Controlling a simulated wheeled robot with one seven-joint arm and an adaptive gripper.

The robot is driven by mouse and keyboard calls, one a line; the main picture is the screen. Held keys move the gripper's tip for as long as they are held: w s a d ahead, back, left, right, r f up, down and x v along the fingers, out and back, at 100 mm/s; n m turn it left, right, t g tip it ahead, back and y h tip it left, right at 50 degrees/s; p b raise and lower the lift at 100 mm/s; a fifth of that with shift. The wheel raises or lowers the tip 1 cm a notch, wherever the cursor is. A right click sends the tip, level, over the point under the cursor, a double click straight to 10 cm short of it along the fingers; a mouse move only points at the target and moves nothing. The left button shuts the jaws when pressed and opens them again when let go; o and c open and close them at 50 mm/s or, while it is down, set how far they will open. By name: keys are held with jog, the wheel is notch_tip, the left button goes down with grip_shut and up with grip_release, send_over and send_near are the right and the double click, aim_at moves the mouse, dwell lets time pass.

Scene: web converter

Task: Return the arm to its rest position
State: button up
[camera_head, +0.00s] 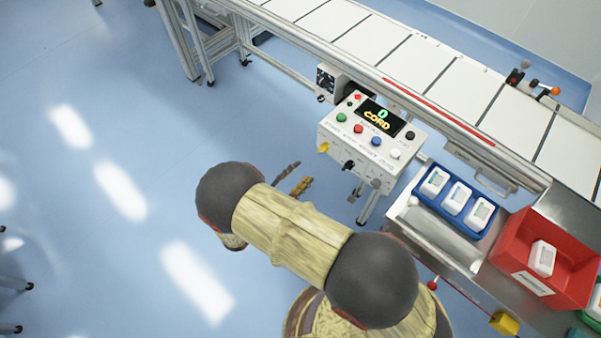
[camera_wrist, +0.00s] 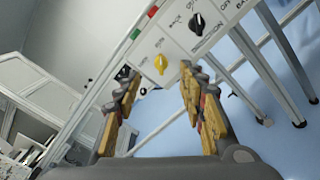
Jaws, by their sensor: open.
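My arm reaches up from the bottom of the head view, with grey joints and wood-textured links. My gripper (camera_head: 295,182) is open in front of the control box, over the blue floor, with nothing between its fingers. In the wrist view my gripper (camera_wrist: 158,82) shows two spread yellow-and-grey fingers. The white control box (camera_head: 368,138) has a lit display, coloured buttons, a yellow knob and a black knob. The yellow knob (camera_wrist: 160,64) shows just beyond and between the fingertips in the wrist view, apart from them as far as I can tell. The black knob (camera_wrist: 197,22) is above right.
A conveyor (camera_head: 400,62) runs diagonally behind the box. A blue tray (camera_head: 427,215) with white items and a red bin (camera_head: 510,262) with a white item stand at the right on a metal bench.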

dwell(0.4)
jog(key=s+d+f+m+g+h, duration=0.1)
jog(key=s+d+f+g, duration=0.1)
jog(key=s+d+g, duration=0.65)
jog(key=s+d+r+m+g+y, duration=0.2)
jog(key=s+r+m+g+y, duration=0.25)
jog(key=r, duration=0.55)
jog(key=s+d+r+m+g+y, duration=0.1)
jog(key=s+d+r+m+y, duration=0.15)
jog(key=r+m+y, duration=0.65)
jog(key=d+r+m+t, duration=0.2)
jog(key=d+r, duration=0.3)
jog(key=r, duration=0.3)
jog(key=s+d+r+m+t+h, duration=0.1)
jog(key=d+r+m+t, duration=0.1)
jog(key=d+r, duration=0.3)
notch_tip(320, 180, up, 4)
jog(key=shift+s+r+m+t, duration=0.15)
jog(key=shift+m+t, duration=0.2)
jog(key=shift+t, duration=0.35)
